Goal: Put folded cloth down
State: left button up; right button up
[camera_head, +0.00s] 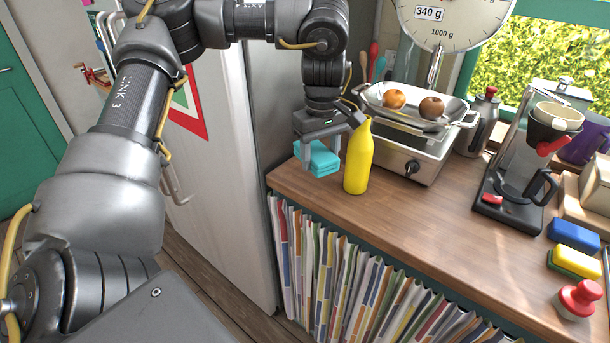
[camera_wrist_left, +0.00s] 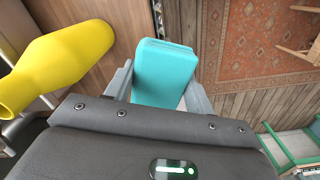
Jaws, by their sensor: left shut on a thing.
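The folded cloth (camera_head: 318,158) is a turquoise, layered block at the left end of the wooden counter (camera_head: 420,205). My left gripper (camera_head: 320,150) points down and is shut on it. In the left wrist view the folded cloth (camera_wrist_left: 163,74) sits between the two fingers of the left gripper (camera_wrist_left: 158,90). It is at or just above the counter's left edge; I cannot tell whether it touches the top. Part of it is hidden behind a finger. My right gripper is in neither view.
A yellow bottle (camera_head: 358,160) stands close to the right of the left gripper. A scale (camera_head: 405,145) with fruit in its pan is behind it. A coffee maker (camera_head: 515,175) and sponges (camera_head: 574,235) are farther right.

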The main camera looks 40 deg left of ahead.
pick_arm(q)
jog(key=w+a+f+p, duration=0.2)
jog(key=w+a+f, duration=0.2)
jog(key=w+a, duration=0.25)
send_over(307, 175)
jog(key=f, duration=0.5)
jog(key=shift+s+d+p, duration=0.15)
jog(key=shift+d+p, duration=0.15)
jog(key=shift+p, duration=0.1)
jog(key=shift+a+f, duration=0.25)
jog(key=shift+f, duration=0.1)
jog(key=f, duration=0.1)
jog(key=f+p, duration=0.1)
jog(key=f, duration=0.1)
jog(key=shift+w+a, duration=0.1)
jog(key=shift+w, duration=0.1)
jog(key=shift+f, duration=0.25)
jog(key=o, duration=1.1)
jog(key=shift+f, duration=0.1)
jog(key=shift+c, duration=0.2)
